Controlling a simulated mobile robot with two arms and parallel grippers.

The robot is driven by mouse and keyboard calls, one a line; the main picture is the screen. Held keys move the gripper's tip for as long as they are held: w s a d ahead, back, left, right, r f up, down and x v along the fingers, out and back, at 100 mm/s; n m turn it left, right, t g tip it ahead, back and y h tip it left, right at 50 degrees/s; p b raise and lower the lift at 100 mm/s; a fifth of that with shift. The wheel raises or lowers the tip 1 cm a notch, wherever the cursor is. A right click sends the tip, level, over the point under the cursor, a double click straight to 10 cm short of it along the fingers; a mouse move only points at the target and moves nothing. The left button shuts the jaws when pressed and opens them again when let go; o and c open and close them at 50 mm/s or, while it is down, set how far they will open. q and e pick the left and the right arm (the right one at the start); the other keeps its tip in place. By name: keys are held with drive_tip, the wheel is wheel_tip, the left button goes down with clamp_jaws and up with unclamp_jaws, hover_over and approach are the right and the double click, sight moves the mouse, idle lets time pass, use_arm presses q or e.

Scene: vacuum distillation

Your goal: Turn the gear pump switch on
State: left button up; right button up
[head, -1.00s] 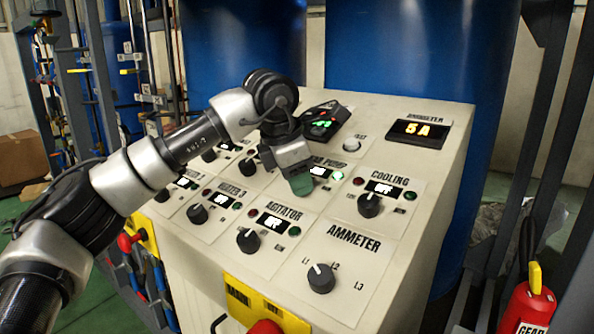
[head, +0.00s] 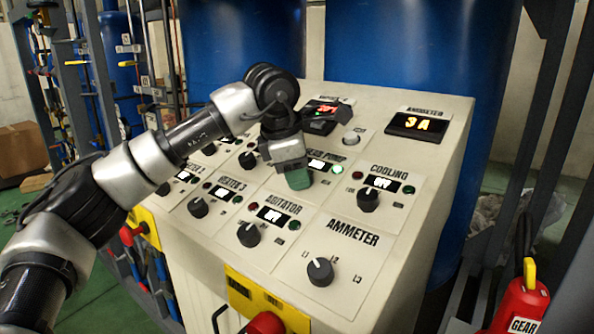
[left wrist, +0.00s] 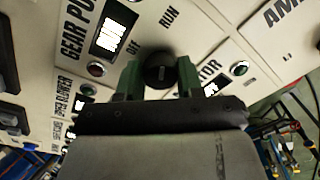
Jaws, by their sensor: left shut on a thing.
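The gear pump section of the sloped panel, labelled GEAR PU... in the left wrist view, has a lit display (left wrist: 108,37), a red lamp (left wrist: 96,70) and OFF and RUN marks. Its black round switch knob (left wrist: 159,72) sits between the green fingers of my left gripper (left wrist: 160,80), which is shut on it. In the head view my left gripper (head: 298,179) reaches down onto the panel from the upper left and hides the knob. The gear pump display (head: 317,165) and a green lamp (head: 337,169) show beside it. My right gripper is not in view.
Nearby are the cooling knob (head: 368,199), the agitator knob (head: 248,235), the heater 3 knob (head: 198,207) and the ammeter knob (head: 320,271). The ammeter display (head: 417,124) reads 3 A.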

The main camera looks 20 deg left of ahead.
use_arm(q)
drive_tip(key=o, duration=0.9)
drive_tip(key=b+v, duration=0.1)
drive_tip(key=v, duration=1)
drive_tip(key=shift+f, duration=0.1)
